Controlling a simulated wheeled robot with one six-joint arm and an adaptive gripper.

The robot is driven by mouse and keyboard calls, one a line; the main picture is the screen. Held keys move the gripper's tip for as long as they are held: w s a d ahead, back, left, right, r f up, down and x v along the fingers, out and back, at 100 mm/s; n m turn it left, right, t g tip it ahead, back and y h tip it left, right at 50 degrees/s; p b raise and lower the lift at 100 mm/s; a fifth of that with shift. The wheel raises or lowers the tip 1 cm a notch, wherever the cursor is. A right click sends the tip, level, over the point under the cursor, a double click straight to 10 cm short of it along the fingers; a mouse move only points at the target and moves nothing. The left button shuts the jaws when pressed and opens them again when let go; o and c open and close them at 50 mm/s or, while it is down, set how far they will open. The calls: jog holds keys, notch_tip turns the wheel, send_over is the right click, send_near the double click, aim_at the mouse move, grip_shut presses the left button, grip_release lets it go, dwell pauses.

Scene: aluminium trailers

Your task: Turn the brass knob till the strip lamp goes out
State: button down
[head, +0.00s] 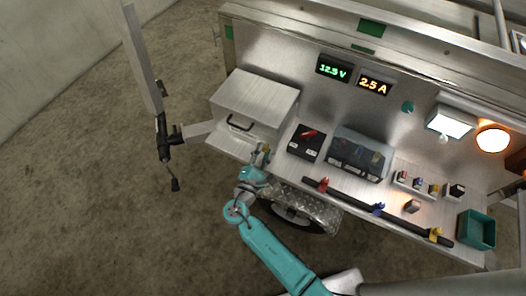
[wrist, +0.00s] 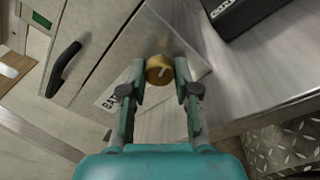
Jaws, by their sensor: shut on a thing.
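The brass knob (wrist: 159,70) is round, with a pale pointer mark on its face, in the upper middle of the wrist view. My gripper (wrist: 160,76) is shut on it, with one finger at each side. A white label, partly hidden by the left finger, lies beside the knob. In the head view my gripper (head: 263,152) is at the front of the bench, below the metal box, and I cannot make out the knob there. A rectangular white lamp (head: 450,120), probably the strip lamp, is lit at the right of the back panel.
A metal box (head: 255,103) with a black handle stands left. A black switch box (head: 307,142) and a clear-covered box (head: 357,157) stand right of it. A round orange lamp (head: 492,139) is also lit. A teal bin (head: 477,230) stands far right.

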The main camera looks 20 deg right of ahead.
jog(key=shift+m, duration=1.3)
jog(key=c, duration=0.9)
grip_release()
jog(key=shift+o, duration=0.2)
jog(key=v, duration=1.2)
jog(key=shift+f, duration=0.2)
jog(key=shift+a, duration=0.1)
